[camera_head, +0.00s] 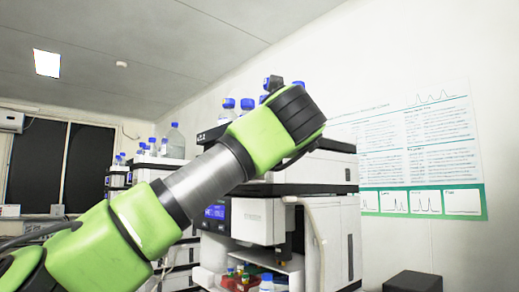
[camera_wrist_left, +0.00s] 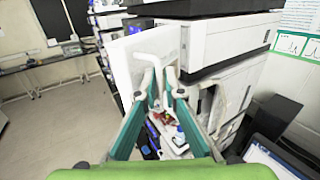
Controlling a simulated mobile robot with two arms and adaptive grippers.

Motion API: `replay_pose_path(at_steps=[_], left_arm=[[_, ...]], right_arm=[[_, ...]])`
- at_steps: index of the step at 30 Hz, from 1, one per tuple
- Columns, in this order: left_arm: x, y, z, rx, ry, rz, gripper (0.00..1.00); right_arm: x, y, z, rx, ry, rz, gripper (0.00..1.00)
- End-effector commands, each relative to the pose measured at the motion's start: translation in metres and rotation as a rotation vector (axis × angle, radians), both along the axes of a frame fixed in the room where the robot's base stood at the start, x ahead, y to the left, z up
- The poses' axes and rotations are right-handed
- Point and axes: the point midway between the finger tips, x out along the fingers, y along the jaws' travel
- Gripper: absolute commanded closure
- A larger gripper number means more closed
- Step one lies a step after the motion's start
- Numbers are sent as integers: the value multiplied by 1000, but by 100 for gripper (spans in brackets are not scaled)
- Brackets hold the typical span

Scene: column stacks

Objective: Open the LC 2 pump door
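My left arm crosses the head view from the lower left, and its dark wrist end (camera_head: 297,113) hides part of the instrument stack. Its fingers are not visible there. In the left wrist view my left gripper (camera_wrist_left: 160,82) shows two teal fingers with pale tips and a gap between them. A plain white panel (camera_wrist_left: 122,60) stands just behind the tips, angled out from the stack front like a swung door. I cannot tell whether the tips touch it. No readable label shows which unit is LC 2 or its pump door. My right gripper is in neither view.
The stack (camera_wrist_left: 228,40) fills the right side, with a white panel (camera_head: 335,238) beside an open bay holding small bottles. Blue-capped bottles (camera_head: 228,108) stand on top. A black box (camera_head: 412,281) is at lower right. The floor (camera_wrist_left: 50,125) at left is clear.

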Motion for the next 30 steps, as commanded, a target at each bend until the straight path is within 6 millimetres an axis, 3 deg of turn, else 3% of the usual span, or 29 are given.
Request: replay_pose_path(at_steps=[8, 18, 24, 30], left_arm=[[-32, -4, 1, 1, -4, -3, 91], [-99, -11, 1, 1, -4, -2, 91], [-116, -13, 1, 0, -3, 1, 91], [-118, -13, 0, -1, -2, 1, 91]], right_arm=[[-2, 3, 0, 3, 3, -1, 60], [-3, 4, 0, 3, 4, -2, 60], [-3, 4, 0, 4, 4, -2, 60], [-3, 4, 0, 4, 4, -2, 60]])
